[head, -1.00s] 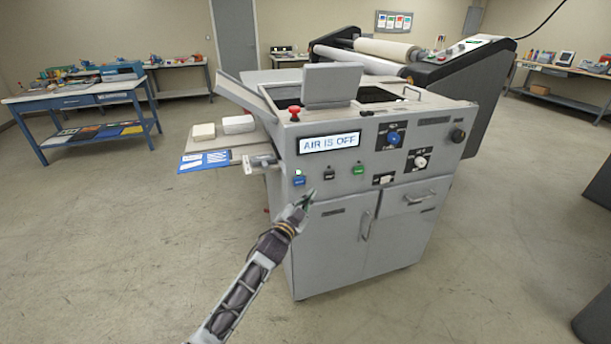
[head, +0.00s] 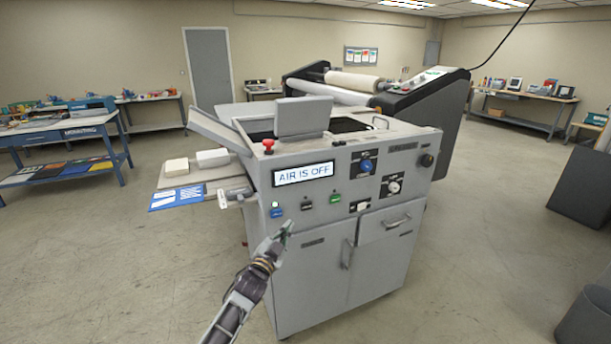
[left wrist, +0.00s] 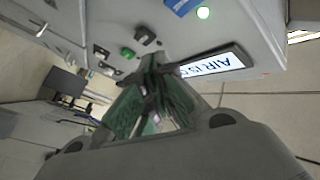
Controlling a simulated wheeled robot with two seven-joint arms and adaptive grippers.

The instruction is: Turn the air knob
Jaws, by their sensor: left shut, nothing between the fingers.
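The grey machine (head: 330,262) stands in the middle of the head view, its display (head: 303,173) reading "AIR IS OFF". Right of the display are a blue knob (head: 366,166), a white knob (head: 393,188) and a black knob (head: 427,160). Their labels are too small to read, so I cannot tell which is the air knob. My left gripper (head: 287,228) is shut and empty, in front of the panel below the push buttons. In the left wrist view its fingers (left wrist: 152,68) appear near the display (left wrist: 217,62); contact cannot be told. My right gripper is not in view.
Blue (head: 277,213), black (head: 306,205) and green (head: 335,198) buttons line the panel's lower left. A side tray (head: 215,172) sticks out left. Cabinet doors and a drawer handle (head: 398,222) lie below. A dark bin (head: 585,310) stands at right. Open floor surrounds the machine.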

